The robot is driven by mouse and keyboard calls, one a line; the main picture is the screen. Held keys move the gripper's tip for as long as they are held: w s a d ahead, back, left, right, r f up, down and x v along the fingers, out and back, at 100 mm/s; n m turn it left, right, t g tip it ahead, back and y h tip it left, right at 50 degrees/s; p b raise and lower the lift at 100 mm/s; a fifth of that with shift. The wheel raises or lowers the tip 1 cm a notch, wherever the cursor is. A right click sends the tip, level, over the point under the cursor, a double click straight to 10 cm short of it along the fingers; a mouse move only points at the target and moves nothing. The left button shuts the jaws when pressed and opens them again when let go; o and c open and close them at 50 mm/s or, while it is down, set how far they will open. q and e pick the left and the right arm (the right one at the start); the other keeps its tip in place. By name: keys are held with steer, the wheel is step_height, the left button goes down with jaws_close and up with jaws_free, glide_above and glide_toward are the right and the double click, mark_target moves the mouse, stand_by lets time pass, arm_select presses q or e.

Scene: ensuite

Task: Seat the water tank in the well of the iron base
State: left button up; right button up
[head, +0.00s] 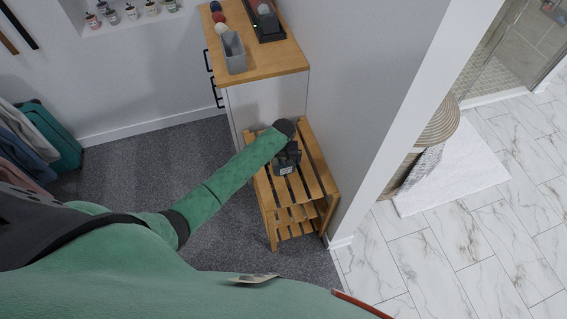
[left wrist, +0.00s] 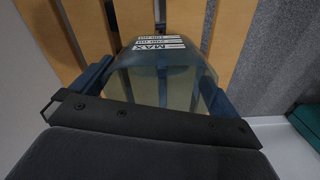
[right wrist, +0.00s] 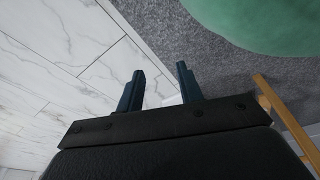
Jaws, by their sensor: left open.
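The water tank (left wrist: 160,68), a translucent smoky tank with white MAX markings, sits on the slatted wooden rack (head: 317,165). My left gripper (head: 287,155) is above it, its fingers open on either side of the tank in the left wrist view (left wrist: 155,90). I cannot tell whether they touch it. In the head view the tank is mostly hidden by the gripper. A dark device (head: 265,27) with a grey rounded part on top stands on the wooden cabinet; it looks like the iron base, and its well cannot be made out. My right gripper (right wrist: 160,88) is open and empty, seen only in the right wrist view.
The wooden cabinet top (head: 262,62) also bears a grey open bin (head: 233,55) and several balls. A wall edge (head: 405,120) stands close to the right of the rack. Grey carpet (head: 130,165) is clear at left; a teal suitcase (head: 50,135) stands by the clothes.

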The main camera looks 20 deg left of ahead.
arm_select(q)
steer(key=shift+c, duration=0.2)
steer(key=c, duration=0.9)
steer(key=shift+o, duration=0.2)
